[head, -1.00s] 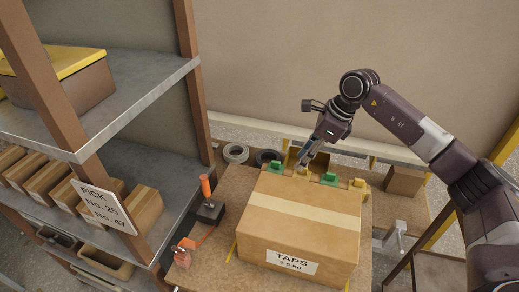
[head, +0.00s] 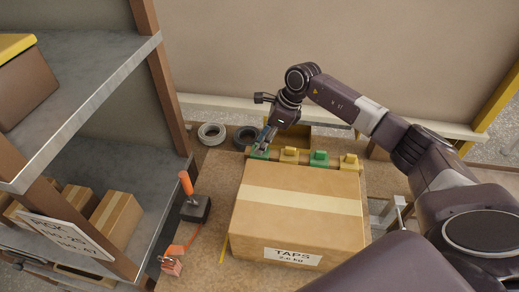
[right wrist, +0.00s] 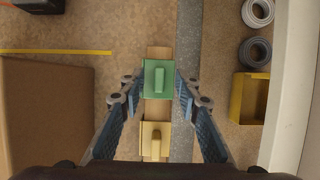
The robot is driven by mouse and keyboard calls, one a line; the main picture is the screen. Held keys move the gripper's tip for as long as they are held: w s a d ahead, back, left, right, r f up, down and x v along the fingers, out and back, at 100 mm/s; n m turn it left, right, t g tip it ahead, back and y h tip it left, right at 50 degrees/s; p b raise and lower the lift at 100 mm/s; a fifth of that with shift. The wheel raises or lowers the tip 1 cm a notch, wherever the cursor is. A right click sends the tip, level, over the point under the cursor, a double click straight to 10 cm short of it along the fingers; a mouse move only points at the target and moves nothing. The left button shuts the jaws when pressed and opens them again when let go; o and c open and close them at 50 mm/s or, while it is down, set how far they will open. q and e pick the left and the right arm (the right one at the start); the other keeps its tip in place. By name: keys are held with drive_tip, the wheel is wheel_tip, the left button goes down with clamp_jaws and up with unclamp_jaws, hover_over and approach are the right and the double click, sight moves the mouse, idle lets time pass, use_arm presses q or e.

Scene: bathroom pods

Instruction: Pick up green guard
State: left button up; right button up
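A green guard (head: 260,154) sits at the left end of a row on a wooden strip behind the big carton, partly hidden by my right gripper (head: 265,140). In the right wrist view the green guard (right wrist: 160,80) lies between the open fingers of my right gripper (right wrist: 158,88), with a gap on each side. A second green guard (head: 319,158) sits farther right in the row. Yellow guards (head: 289,155) (head: 349,161) alternate with the green ones. One yellow guard (right wrist: 155,140) also shows below the green one in the wrist view. My left gripper is out of view.
A large TAPS carton (head: 297,215) stands just in front of the row. Tape rolls (head: 211,133) and a yellow bin (right wrist: 250,98) are behind it. An orange-handled tool (head: 190,195) stands left, near the shelving (head: 150,170).

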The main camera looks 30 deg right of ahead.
drive_tip(key=shift+f, duration=0.1)
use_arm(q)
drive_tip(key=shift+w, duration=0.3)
use_arm(e)
clamp_jaws()
use_arm(q)
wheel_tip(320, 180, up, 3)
drive_tip(key=p, duration=0.3)
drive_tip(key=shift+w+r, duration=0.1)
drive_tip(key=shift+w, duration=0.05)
use_arm(e)
wheel_tip(320, 180, up, 27)
idle(0.6)
drive_tip(key=shift+f, duration=0.1)
